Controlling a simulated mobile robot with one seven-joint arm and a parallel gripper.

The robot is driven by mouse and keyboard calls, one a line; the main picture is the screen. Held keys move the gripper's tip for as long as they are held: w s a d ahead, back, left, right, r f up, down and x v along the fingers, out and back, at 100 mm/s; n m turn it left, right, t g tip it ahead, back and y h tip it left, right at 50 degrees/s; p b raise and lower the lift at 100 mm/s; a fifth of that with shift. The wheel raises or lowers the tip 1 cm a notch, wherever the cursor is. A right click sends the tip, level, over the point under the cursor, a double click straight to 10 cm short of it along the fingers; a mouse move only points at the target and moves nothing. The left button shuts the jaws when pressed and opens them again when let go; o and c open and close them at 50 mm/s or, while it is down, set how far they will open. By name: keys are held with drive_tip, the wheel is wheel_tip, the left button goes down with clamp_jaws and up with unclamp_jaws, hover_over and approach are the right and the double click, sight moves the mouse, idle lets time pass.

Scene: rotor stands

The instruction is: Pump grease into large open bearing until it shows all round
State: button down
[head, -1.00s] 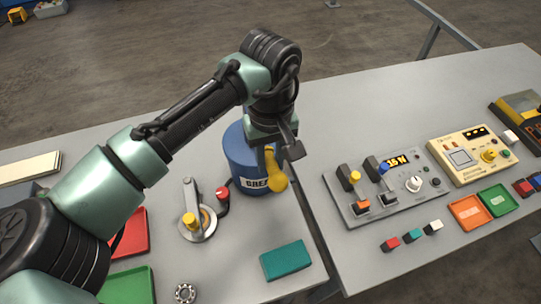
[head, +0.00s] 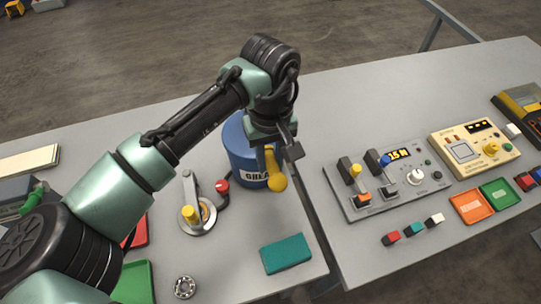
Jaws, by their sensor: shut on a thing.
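My gripper (head: 273,149) is at the can's right side, shut on the upper part of this handle; the exact contact is partly hidden. A small open bearing (head: 184,287) lies near the front edge.
A red knob (head: 222,186) sits between fixture and can. A teal block (head: 286,254) lies at the front right. Red and green trays (head: 132,282) are at the left. A narrow gap separates the right bench with its control panel (head: 385,190) and cream unit (head: 474,152).

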drive_tip(key=shift+w+r+p, duration=0.15)
drive_tip(key=shift+r+p, duration=2)
drive_tip(key=shift+r, duration=0.2)
drive_tip(key=shift+f, duration=0.1)
drive_tip(key=c, duration=0.6)
unclamp_jaws()
drive_tip(key=shift+o, duration=0.2)
wheel_tip(320, 180, up, 7)
drive_tip(key=p, duration=0.7)
